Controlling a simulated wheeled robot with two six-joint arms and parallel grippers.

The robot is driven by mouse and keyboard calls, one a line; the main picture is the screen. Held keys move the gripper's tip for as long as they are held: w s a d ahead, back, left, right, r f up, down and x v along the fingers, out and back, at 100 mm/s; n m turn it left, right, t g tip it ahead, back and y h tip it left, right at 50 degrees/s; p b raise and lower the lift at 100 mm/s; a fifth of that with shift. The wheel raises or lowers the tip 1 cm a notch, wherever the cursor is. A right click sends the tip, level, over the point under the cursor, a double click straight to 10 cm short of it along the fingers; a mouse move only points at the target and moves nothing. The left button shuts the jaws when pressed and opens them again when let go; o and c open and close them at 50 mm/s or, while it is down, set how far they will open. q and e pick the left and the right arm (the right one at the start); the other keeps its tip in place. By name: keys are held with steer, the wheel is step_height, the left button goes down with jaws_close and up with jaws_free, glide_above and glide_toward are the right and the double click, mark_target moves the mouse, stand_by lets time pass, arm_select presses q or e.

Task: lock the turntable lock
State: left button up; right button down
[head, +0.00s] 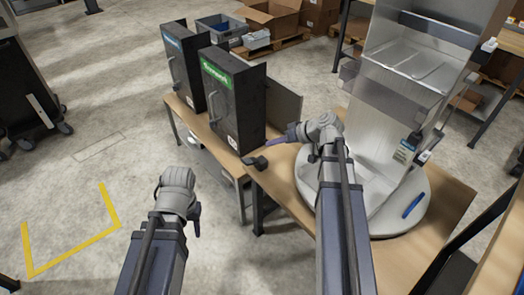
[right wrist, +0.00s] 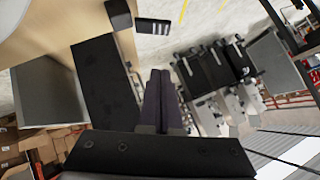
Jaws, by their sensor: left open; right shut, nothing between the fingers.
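The turntable (head: 306,187) is a round pale grey disc on the wooden table, with a tall metal dispenser (head: 385,105) standing on it. A blue handle-like piece (head: 413,206) lies on the disc's right side. A small black block with a knob (head: 254,163) sits at the table's left edge; it also shows at the top of the right wrist view (right wrist: 118,14). I cannot tell which of these is the lock. My right gripper (head: 272,141) is shut and empty, just above and right of the black block, apart from it; its fingers (right wrist: 160,78) are together. My left gripper (head: 196,222) is open over the floor.
Two black cabinets, one with a blue label (head: 185,65) and one with a green label (head: 232,95), stand behind the black block. My right forearm covers part of the turntable. Boxes (head: 270,18) stand at the back.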

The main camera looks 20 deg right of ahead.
mark_target(245, 159)
steer(key=b+x, duration=0.2)
steer(key=x, duration=0.1)
steer(key=s+f+b+x, duration=0.1)
steer(key=b+x, duration=0.2)
steer(key=x, duration=0.1)
steer(key=b+x, duration=0.2)
steer(key=x, duration=0.1)
steer(key=shift+w+a+f, duration=0.1)
steer(key=shift+a+f, duration=0.05)
steer(key=shift+f, duration=0.25)
steer(key=shift+a+f+b, duration=0.45)
steer(key=shift+f+b, duration=0.25)
steer(key=shift+b, duration=0.2)
steer(key=shift+s, duration=0.2)
